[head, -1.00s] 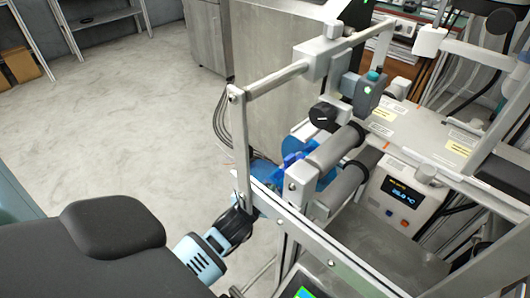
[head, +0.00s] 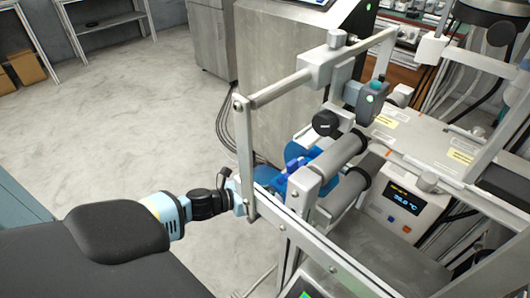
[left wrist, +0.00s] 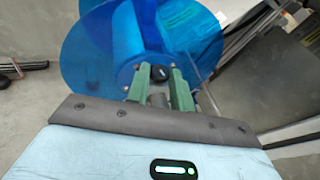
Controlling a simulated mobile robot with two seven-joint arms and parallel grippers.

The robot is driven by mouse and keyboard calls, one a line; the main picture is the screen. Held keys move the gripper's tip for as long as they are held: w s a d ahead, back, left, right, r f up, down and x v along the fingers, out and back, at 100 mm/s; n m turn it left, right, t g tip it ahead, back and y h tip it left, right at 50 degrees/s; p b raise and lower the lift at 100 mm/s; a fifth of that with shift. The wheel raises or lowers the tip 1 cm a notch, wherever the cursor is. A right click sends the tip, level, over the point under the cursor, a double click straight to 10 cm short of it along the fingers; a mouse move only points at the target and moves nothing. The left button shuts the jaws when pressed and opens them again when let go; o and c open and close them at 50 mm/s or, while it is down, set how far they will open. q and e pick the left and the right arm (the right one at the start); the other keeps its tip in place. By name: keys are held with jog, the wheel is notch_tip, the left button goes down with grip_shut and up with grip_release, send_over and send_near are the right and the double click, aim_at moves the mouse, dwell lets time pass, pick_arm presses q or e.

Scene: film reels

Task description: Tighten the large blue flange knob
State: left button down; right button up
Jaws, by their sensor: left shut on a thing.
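The large blue flange (left wrist: 135,45) fills the upper middle of the left wrist view as translucent blue discs. Its small dark hub knob (left wrist: 158,73) sits between the green fingers of my left gripper (left wrist: 159,80), which is shut on it. In the head view the blue flange (head: 268,176) is partly hidden behind the metal frame. My left gripper (head: 240,199) reaches it from the left, with its fingers mostly hidden by the frame's upright post. My right gripper is not in view.
The metal frame (head: 244,150) with its post and rails stands close to my left gripper. Grey rollers (head: 335,163) and a box with a temperature display (head: 403,198) are to the right. Open floor (head: 120,130) lies to the left.

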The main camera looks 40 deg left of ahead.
pick_arm(q)
jog(key=shift+w+a+f+m+g+h+b, duration=0.15)
jog(key=shift+m+g+h+b, duration=0.2)
jog(key=shift+m+h+b, duration=0.35)
jog(key=shift+s+a+r+m+g+h+b, duration=0.1)
jog(key=shift+m+g+h+b, duration=0.25)
jog(key=shift+m+h+b, duration=0.35)
jog(key=shift+w, duration=0.1)
jog(key=c, duration=1.5)
grip_release()
jog(key=p+v, duration=0.1)
jog(key=v, duration=0.7)
jog(key=shift+w, duration=0.1)
